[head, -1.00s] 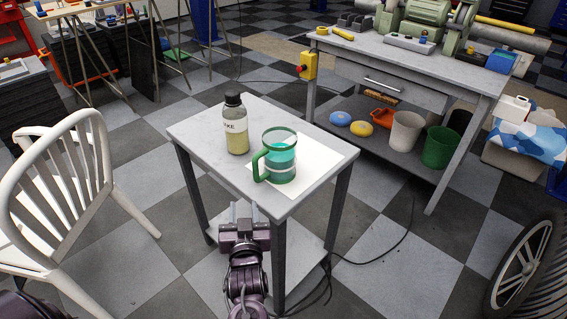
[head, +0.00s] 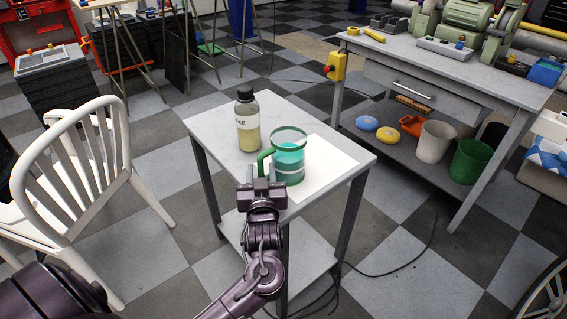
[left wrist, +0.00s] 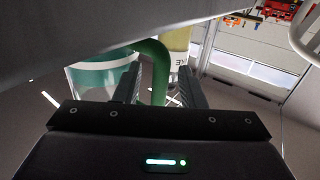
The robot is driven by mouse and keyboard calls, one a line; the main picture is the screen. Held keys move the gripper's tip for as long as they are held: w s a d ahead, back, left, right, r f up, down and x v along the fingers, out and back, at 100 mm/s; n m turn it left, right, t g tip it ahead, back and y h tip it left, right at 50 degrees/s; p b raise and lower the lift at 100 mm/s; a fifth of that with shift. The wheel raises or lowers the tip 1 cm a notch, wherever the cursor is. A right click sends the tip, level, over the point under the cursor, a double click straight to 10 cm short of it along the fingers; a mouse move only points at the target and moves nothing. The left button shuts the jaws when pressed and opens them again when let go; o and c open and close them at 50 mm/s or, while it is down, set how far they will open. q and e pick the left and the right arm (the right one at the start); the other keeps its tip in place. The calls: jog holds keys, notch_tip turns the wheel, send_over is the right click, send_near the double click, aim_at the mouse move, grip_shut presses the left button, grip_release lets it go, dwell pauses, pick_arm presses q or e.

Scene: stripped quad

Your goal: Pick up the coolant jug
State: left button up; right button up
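The coolant jug (head: 289,165) is a clear jug with teal liquid and a green handle. It stands upright on a white sheet on the small grey table. Its handle (head: 266,160) points left and toward me. My left gripper (head: 260,174) is at the table's near edge, just in front of the handle. In the left wrist view the jug (left wrist: 92,78) is at the left. The green handle (left wrist: 156,72) shows between the two spread fingers of my left gripper (left wrist: 160,68), with gaps on both sides. My right gripper is out of view.
A dark-capped bottle of yellowish liquid (head: 248,128) stands left of the jug. The white sheet (head: 333,164) lies under the jug. A white chair (head: 75,165) is at the left, and a workbench (head: 450,75) with machines is at the back right.

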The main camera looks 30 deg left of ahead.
pick_arm(q)
jog(key=shift+w+a, duration=0.15)
grip_shut()
jog(key=shift+r, duration=0.1)
jog(key=shift+r, duration=0.15)
dwell(0.4)
